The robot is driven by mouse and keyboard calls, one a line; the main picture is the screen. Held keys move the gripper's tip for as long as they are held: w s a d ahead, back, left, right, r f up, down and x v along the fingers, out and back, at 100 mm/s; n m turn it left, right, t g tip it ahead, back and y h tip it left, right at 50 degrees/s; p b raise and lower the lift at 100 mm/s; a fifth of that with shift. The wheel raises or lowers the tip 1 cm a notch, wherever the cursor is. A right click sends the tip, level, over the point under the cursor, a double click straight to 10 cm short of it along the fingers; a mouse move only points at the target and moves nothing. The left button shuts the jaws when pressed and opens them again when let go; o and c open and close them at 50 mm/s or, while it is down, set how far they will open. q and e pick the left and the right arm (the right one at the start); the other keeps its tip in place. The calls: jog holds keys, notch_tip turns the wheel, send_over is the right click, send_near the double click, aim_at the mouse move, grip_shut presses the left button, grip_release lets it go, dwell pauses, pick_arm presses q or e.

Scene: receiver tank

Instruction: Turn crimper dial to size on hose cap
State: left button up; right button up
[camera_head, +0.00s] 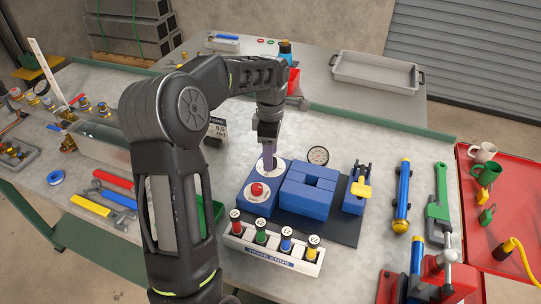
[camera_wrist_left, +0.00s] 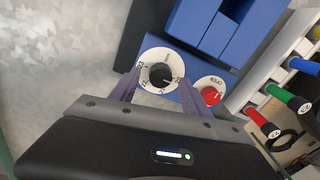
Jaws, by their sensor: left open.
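The crimper (camera_head: 309,193) is a blue machine on a dark plate. Its dial (camera_wrist_left: 161,75), a black knob on a white numbered disc, shows in the wrist view; the numbers are too small to read surely. My left gripper (camera_wrist_left: 158,90) is open, pointing down at the dial, one finger on each side of the knob; contact cannot be told. In the head view my left gripper (camera_head: 268,160) hides the knob, and part of the white disc shows. A white rack (camera_head: 268,252) marked HOSE ENDS holds several hose ends with red, green, blue and yellow bands and numbered caps. My right gripper is not in view.
A red button (camera_head: 257,190) sits on the crimper beside the dial. A gauge (camera_head: 318,155) stands behind the crimper, and a blue part with a yellow handle (camera_head: 361,188) at its right. Wrenches (camera_head: 105,203) lie left. A grey tray (camera_head: 376,71) stands on the back table.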

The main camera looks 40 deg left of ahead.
pick_arm(q)
jog(key=shift+f, duration=0.7)
grip_shut()
